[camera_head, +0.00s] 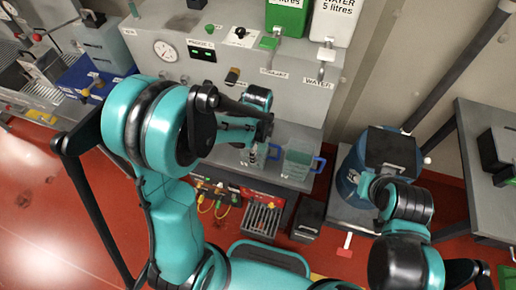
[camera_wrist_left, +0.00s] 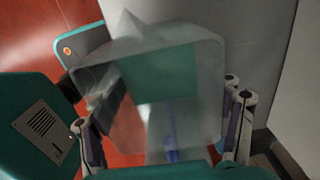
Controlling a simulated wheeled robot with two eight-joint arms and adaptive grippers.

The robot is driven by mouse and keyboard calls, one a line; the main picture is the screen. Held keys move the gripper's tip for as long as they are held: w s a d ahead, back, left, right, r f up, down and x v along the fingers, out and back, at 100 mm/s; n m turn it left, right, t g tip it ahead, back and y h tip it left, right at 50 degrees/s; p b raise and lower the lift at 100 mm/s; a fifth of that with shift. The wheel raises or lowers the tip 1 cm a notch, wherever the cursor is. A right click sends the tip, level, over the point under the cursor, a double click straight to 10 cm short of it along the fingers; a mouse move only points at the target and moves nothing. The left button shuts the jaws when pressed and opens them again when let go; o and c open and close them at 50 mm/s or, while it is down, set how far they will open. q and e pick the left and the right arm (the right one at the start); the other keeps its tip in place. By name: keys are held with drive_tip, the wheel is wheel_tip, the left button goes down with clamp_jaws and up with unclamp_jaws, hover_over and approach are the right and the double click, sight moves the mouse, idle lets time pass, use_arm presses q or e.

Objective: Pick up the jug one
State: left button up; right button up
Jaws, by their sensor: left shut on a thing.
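Two clear jugs stand close together at the front of the grey dispenser. My left gripper (camera_head: 262,140) reaches down to the left jug (camera_head: 253,157), which is partly hidden behind it. In the left wrist view this clear jug (camera_wrist_left: 150,85) sits between the two fingers, and the left gripper (camera_wrist_left: 165,135) is shut on it. The right jug (camera_head: 298,163) has a blue handle and stands just beside it, upright.
The grey dispenser (camera_head: 190,80) carries a gauge, labels and taps, with green (camera_head: 286,17) and white (camera_head: 334,20) containers on top. The blue barrel (camera_head: 350,175) stands to the right. A grey table (camera_head: 480,200) is at far right. Red floor is open at left.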

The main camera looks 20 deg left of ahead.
use_arm(q)
wheel_tip(320, 180, up, 17)
drive_tip(key=p, duration=0.4)
drive_tip(key=shift+r, duration=0.2)
